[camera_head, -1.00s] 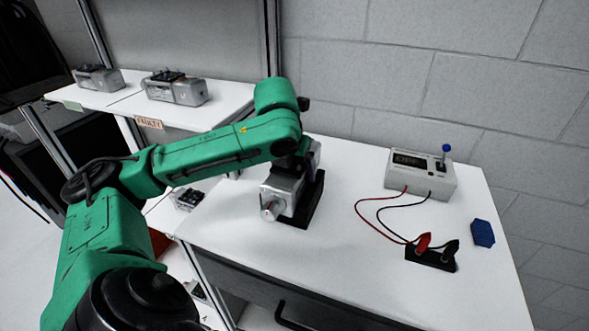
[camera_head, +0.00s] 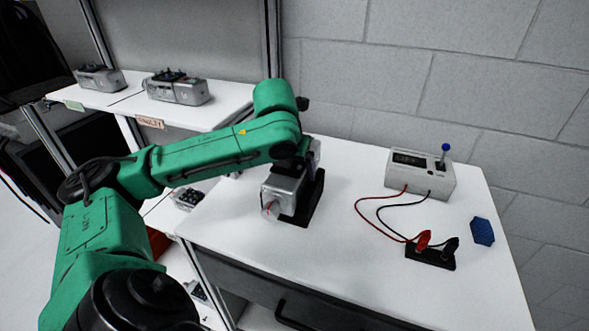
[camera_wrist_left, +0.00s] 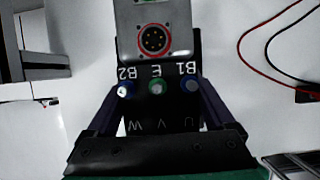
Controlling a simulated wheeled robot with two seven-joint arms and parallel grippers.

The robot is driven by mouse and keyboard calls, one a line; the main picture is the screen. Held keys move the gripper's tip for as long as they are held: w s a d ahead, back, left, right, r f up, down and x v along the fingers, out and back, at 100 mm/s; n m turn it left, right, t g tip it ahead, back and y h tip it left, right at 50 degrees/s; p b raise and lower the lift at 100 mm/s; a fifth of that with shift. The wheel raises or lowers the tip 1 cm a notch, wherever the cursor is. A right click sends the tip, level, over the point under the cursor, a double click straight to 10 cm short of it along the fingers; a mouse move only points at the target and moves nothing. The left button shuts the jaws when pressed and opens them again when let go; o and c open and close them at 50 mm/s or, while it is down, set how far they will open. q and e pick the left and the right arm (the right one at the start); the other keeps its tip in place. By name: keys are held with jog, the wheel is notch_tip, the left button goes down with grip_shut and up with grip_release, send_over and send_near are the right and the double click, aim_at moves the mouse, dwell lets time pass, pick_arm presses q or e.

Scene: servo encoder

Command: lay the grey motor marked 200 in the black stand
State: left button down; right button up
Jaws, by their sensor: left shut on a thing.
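The grey motor (camera_head: 283,187) is at the black stand (camera_head: 313,203) on the white table, its shaft end facing the front left. It hides much of the stand, and I cannot tell whether it rests fully in it. My left gripper (camera_head: 300,160) is above the motor and shut on it. In the left wrist view the motor (camera_wrist_left: 155,15) shows a round red-ringed connector and terminals marked B2, E and B1, between the two fingers of my left gripper (camera_wrist_left: 155,110). The number 200 cannot be read. My right gripper is not in view.
A meter box (camera_head: 420,174) with red and black leads stands at the right. A black socket block (camera_head: 430,257) holds the lead ends. A blue block (camera_head: 483,231) lies by the right edge. Other grey motors (camera_head: 177,88) sit on the shelf at the back left.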

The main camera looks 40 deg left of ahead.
pick_arm(q)
grip_release()
jog(key=shift+s+d+f, duration=0.2)
jog(key=shift+s+f, duration=0.05)
jog(key=shift+f, duration=0.45)
jog(key=shift+d+f, duration=0.1)
jog(key=shift+f, duration=0.05)
jog(key=shift+r, duration=0.45)
jog(key=p+v, duration=0.3)
jog(key=v, duration=1.2)
jog(key=shift+w+r+p, duration=0.15)
jog(key=shift+w+p, duration=0.15)
jog(key=shift+p, duration=0.1)
jog(key=shift+a, duration=0.2)
